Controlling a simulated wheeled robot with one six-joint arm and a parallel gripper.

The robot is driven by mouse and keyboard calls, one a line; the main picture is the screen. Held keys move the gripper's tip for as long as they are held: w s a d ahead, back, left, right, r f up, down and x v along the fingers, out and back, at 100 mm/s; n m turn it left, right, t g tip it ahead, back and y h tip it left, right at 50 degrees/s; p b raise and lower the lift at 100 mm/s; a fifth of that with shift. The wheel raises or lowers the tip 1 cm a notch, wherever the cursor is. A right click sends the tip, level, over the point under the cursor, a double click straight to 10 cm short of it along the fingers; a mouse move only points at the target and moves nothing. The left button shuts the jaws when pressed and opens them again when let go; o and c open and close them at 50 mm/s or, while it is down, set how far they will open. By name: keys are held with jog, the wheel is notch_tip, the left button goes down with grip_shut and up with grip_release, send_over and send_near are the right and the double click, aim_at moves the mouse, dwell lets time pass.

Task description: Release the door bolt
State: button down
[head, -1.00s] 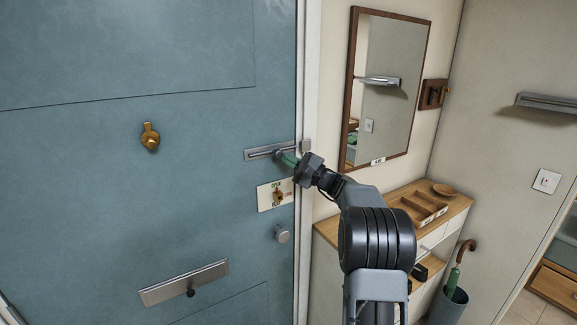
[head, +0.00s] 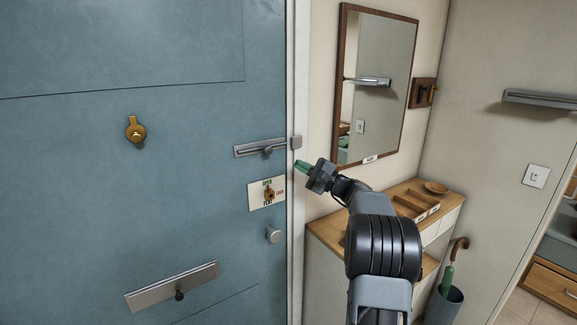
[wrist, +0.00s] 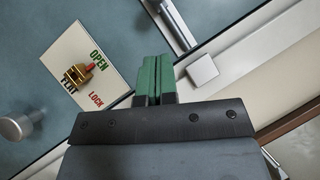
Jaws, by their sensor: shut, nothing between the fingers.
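The silver sliding door bolt (head: 255,149) is fixed on the blue door, with a small dark knob (head: 268,153) under its right half. Its square keeper (head: 296,142) is on the white frame. In the wrist view the bolt's track (wrist: 177,22) runs off the top edge and the keeper (wrist: 202,68) lies right of the fingers. I cannot tell whether the rod enters the keeper. My gripper (head: 301,166) has green fingers, shut and empty, just right of and below the bolt, apart from the knob. The fingers also show in the wrist view (wrist: 153,78).
Below the bolt are a card (head: 256,195) marked OPEN and LOCK with a brass turn (head: 269,192), and a round silver knob (head: 273,236). A letter plate (head: 172,287) is lower left. A mirror (head: 378,85) and a wooden cabinet (head: 326,236) stand to the right.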

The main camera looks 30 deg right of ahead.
jog(key=b+v, duration=0.1)
jog(key=v, duration=0.5)
dwell(0.6)
jog(key=s+a+f+g+h, duration=0.2)
jog(key=s+a+f+g, duration=0.15)
jog(key=f, duration=0.45)
jog(key=s+a+f+g+h, duration=0.25)
jog(key=a+f+g, duration=0.2)
jog(key=f, duration=0.35)
jog(key=s+a+f+n+g+h, duration=0.2)
jog(key=s+a+n+g+h, duration=0.3)
jog(key=s+a+n+h, duration=0.4)
jog(key=s+a+n, duration=0.5)
jog(key=s+a, duration=0.1)
jog(key=s, duration=0.4)
jog(key=c, duration=1.8)
grip_release()
jog(key=shift+f, duration=0.15)
